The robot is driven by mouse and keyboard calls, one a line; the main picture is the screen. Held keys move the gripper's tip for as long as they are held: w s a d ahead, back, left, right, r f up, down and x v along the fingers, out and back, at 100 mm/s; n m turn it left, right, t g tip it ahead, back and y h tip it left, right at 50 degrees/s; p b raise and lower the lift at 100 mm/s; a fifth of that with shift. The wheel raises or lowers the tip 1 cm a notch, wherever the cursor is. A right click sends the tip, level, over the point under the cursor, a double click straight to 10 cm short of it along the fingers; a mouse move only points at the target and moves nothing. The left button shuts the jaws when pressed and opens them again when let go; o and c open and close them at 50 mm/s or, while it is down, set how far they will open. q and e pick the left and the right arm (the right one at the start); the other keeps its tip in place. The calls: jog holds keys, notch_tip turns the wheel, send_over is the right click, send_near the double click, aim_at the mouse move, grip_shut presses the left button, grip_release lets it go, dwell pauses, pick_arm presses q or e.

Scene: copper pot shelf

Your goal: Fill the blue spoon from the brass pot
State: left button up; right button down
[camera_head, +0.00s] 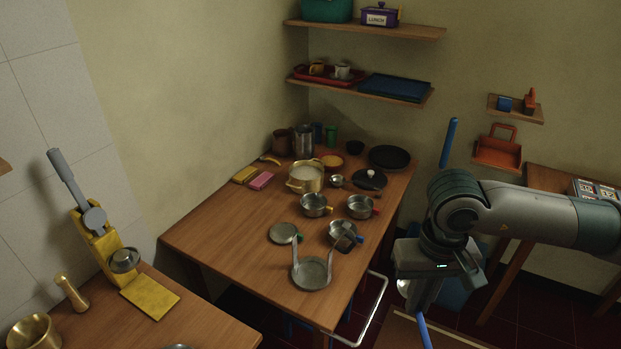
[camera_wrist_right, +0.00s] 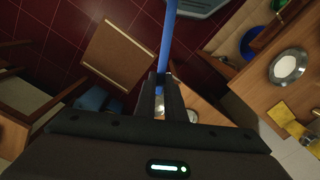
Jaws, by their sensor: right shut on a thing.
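The brass pot (camera_head: 290,188) stands on the middle table with pale contents inside. My right gripper (camera_head: 417,307) hangs to the right of that table, well away from the pot. It is shut on the blue spoon's handle (camera_head: 424,332), which slants down out of the picture. In the right wrist view the blue handle (camera_wrist_right: 168,40) runs up from between the fingers (camera_wrist_right: 162,85). The spoon's bowl cannot be made out clearly. Another blue rod (camera_head: 449,142) shows above my right arm; I cannot tell whether it belongs to the spoon. My left gripper is out of view.
Several steel pans stand on the middle table (camera_head: 225,235), with a large pan (camera_head: 312,273) at its front. A black pan (camera_head: 389,156) and dark lid (camera_head: 370,179) are at the right. A metal rail (camera_head: 374,310) edges the table. A yellow press (camera_head: 105,243) stands at left.

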jog(key=s+f+b, duration=0.2)
jog(key=f+b, duration=0.3)
jog(key=f, duration=0.7)
jog(key=s+f+b, duration=0.2)
jog(key=f+b, duration=0.3)
jog(key=f, duration=0.8)
